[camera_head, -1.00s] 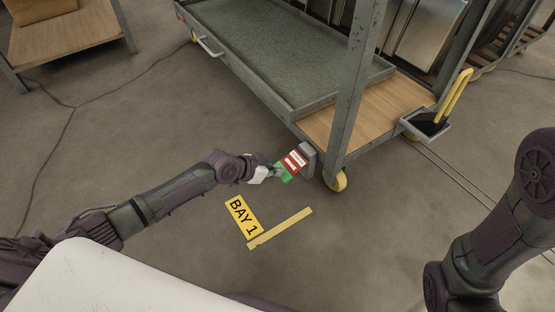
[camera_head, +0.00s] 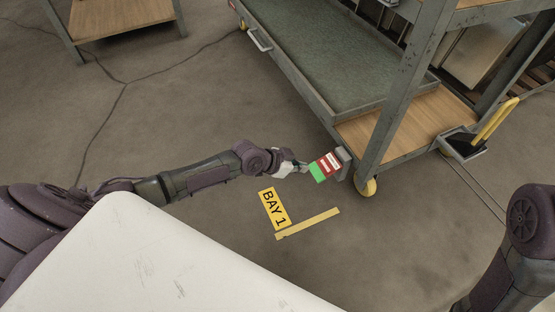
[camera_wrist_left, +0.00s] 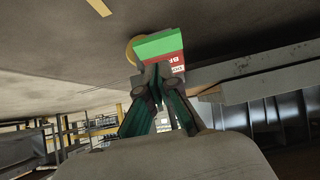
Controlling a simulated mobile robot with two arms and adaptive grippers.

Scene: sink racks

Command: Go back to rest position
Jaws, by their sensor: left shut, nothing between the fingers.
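My left gripper (camera_head: 303,166) is shut and empty, just left of a green and red block (camera_head: 329,164) with white labels on the cart's near corner. In the left wrist view the closed fingertips (camera_wrist_left: 163,72) lie in front of this block (camera_wrist_left: 158,46), with its green part on top and its red part showing "BR" below. I cannot tell whether they touch it. My right arm shows only as dark links at the right edge; its gripper is out of view.
The wheeled cart (camera_head: 345,108) with a green-grey deck and uprights stands close beyond my left gripper. A yellow "BAY 1" floor marking (camera_head: 273,208) lies below it. A wooden table (camera_head: 120,14) stands at the upper left. The floor on the left is clear.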

